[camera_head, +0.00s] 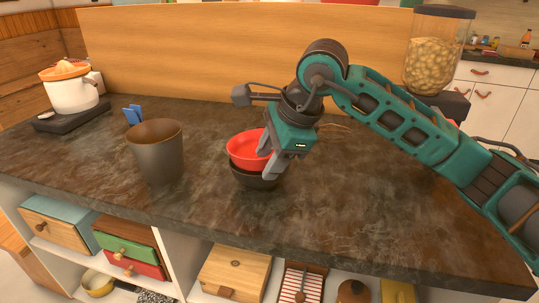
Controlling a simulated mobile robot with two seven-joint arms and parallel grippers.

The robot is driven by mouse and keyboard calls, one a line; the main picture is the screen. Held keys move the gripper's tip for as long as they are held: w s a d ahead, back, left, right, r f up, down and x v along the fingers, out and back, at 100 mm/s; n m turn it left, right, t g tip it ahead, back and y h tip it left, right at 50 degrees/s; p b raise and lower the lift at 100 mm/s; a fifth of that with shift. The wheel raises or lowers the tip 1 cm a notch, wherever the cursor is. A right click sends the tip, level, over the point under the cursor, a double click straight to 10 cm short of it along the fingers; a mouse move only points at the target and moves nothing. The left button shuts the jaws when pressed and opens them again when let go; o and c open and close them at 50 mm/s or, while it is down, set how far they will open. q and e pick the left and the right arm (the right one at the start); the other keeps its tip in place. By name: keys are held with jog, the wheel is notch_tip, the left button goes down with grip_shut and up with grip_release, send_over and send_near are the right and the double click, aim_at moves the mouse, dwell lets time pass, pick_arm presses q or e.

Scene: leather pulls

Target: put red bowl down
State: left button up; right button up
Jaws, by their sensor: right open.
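The red bowl (246,151) sits upright in the top of a dark bowl (254,179) on the dark stone countertop (210,215). My right gripper (270,162) is at the right side of the red bowl, with its jaws open. One fingertip shows in front of the bowls' right side; the other is partly hidden, so I cannot tell whether it touches the red bowl. My left gripper is not in view.
A tall brown cup (156,152) stands left of the bowls, with a blue item (132,115) behind it. A white and orange juicer (71,88) is at the far left. A glass jar (434,62) stands at the back right. The front counter is clear.

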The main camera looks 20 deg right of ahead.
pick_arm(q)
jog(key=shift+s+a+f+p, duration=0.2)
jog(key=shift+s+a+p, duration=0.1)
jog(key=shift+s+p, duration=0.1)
pick_arm(e)
jog(key=v, duration=1.2)
